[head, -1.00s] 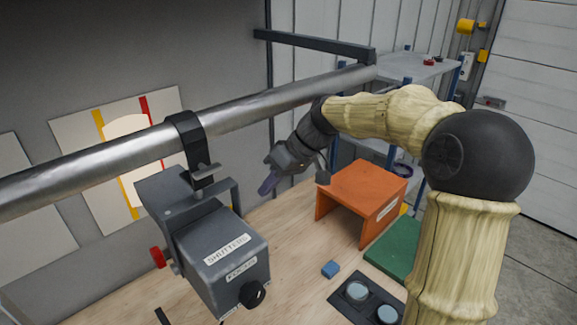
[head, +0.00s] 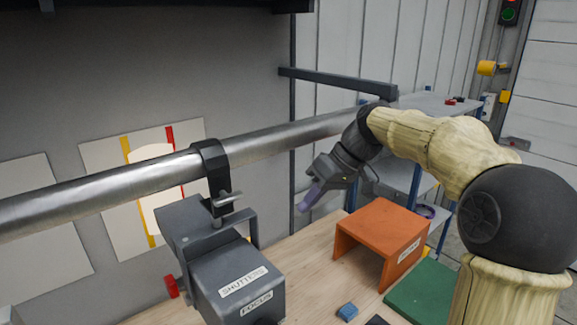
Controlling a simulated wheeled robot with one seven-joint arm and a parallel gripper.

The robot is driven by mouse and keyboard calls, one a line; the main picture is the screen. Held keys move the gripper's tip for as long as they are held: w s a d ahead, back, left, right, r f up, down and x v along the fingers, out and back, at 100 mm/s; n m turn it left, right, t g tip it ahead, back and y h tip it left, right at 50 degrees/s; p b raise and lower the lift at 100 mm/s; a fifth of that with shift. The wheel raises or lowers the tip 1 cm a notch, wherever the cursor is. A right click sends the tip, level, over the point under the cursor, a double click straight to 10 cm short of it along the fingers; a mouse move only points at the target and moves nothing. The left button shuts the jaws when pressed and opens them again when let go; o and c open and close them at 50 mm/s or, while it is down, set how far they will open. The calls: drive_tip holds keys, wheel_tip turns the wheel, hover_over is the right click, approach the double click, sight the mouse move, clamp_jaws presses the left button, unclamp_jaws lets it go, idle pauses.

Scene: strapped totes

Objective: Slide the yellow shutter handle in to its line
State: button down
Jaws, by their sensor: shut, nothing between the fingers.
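The grey lamp housing (head: 235,283), labelled SHUTTERS and FOCUS, hangs by a black clamp (head: 212,172) from a metal pipe. A red handle (head: 172,287) sticks out on its left side. A tiny yellow bit (head: 248,239) shows behind the lamp's yoke; I cannot tell if it is the yellow shutter handle. On the wall, a white panel (head: 103,162) has a yellow line (head: 126,150) and a red line (head: 171,137), with a bright patch of light between and over them. My gripper (head: 306,200), with purple fingers, is shut and empty, right of the lamp and apart from it.
The pipe (head: 90,192) crosses above the lamp. An orange stand (head: 380,228), a blue block (head: 347,312) and a green mat (head: 422,292) are on the wooden table (head: 310,270). A shelf (head: 435,103) stands behind my arm. Free air lies between gripper and lamp.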

drive_tip(key=s+d+f+m+t+h+b, duration=0.1)
drive_tip(key=s+d+f+m+h, duration=0.2)
drive_tip(key=s+f, duration=0.5)
drive_tip(key=s+d+f+m+t+h+b, duration=0.1)
drive_tip(key=s+f+m+h, duration=0.3)
drive_tip(key=s+f, duration=0.5)
wheel_tip(320, 180, down, 8)
drive_tip(key=shift+s+d+f+m, duration=0.15)
drive_tip(key=shift+d+m, duration=0.15)
drive_tip(key=shift+d, duration=0.6)
